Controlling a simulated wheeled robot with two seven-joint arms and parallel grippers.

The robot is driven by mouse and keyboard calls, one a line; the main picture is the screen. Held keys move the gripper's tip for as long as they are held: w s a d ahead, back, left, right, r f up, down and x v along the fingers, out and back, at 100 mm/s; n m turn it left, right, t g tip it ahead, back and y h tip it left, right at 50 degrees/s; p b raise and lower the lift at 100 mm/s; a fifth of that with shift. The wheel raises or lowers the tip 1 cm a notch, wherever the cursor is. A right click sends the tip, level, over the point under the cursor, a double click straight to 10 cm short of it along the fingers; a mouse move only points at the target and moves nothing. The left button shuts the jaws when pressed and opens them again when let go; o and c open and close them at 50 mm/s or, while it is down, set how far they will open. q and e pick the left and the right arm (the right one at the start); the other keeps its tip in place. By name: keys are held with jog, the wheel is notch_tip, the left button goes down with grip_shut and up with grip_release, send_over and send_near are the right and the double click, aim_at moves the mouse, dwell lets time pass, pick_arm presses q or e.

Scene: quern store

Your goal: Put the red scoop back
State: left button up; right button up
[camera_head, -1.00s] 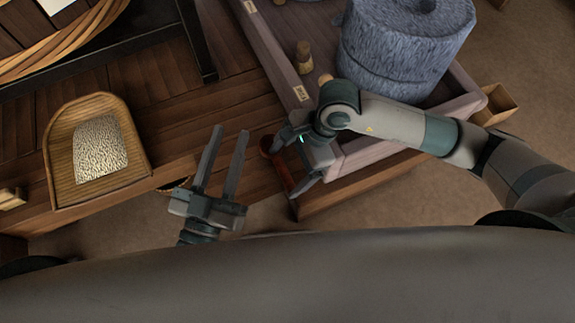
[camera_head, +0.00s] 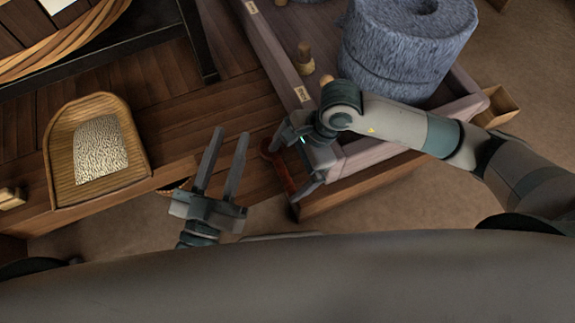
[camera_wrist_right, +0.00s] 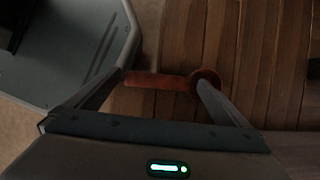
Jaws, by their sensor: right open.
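The red scoop (camera_head: 281,174) lies at the edge of the wooden bench, beside the corner of the stone's framed table. In the right wrist view the scoop (camera_wrist_right: 160,81) lies crosswise, with its handle to the left and its round bowl by the right fingertip. My right gripper (camera_head: 285,173) is open, with its fingers on either side of the scoop. In the right wrist view its fingertips (camera_wrist_right: 163,79) stand apart near the two ends of the scoop. My left gripper (camera_head: 231,132) is open and empty, left of the scoop.
A grey quern stone (camera_head: 395,60) stands on the framed table (camera_head: 358,157), with small wooden pegs (camera_head: 304,57) near the frame. A woven scoop-shaped tray (camera_head: 60,165) with grain sits at left. A small wooden box (camera_head: 499,105) juts out at right. Bare bench planks lie between.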

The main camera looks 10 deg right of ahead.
jog(key=shift+s+d+f, duration=0.25)
jog(key=shift+s+f, duration=0.05)
jog(key=shift+f, duration=0.3)
jog(key=a+p+v, duration=0.1)
jog(key=p+v, duration=0.2)
jog(key=v, duration=1.5)
jog(key=shift+w+r, duration=0.25)
jog(key=shift+r, duration=0.1)
jog(key=shift+d, duration=0.1)
